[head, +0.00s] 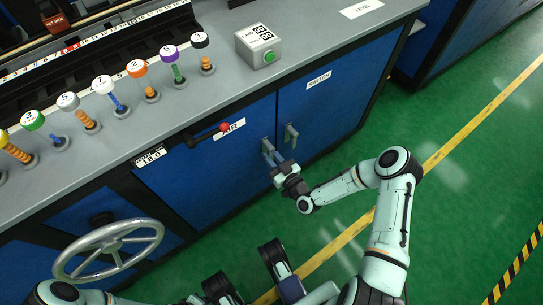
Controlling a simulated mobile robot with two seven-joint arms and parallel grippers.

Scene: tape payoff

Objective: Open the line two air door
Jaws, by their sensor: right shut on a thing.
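The air door (215,160) is a blue cabinet panel below the grey counter, under a white AIR label (229,130). It looks closed, flush with the panel beside it. Its grey bar handle (267,146) stands near its right edge. My right gripper (273,160) is shut on this handle, its fingers partly covering the lower end. The arm reaches in from the lower right. My left gripper does not show; only a bit of my left arm is in the lower left corner. No line number is readable on the door.
A second blue door (325,105) with its own handle (291,136) adjoins on the right. A grey handwheel (108,250) stands at lower left. Green floor (470,165) is clear at right.

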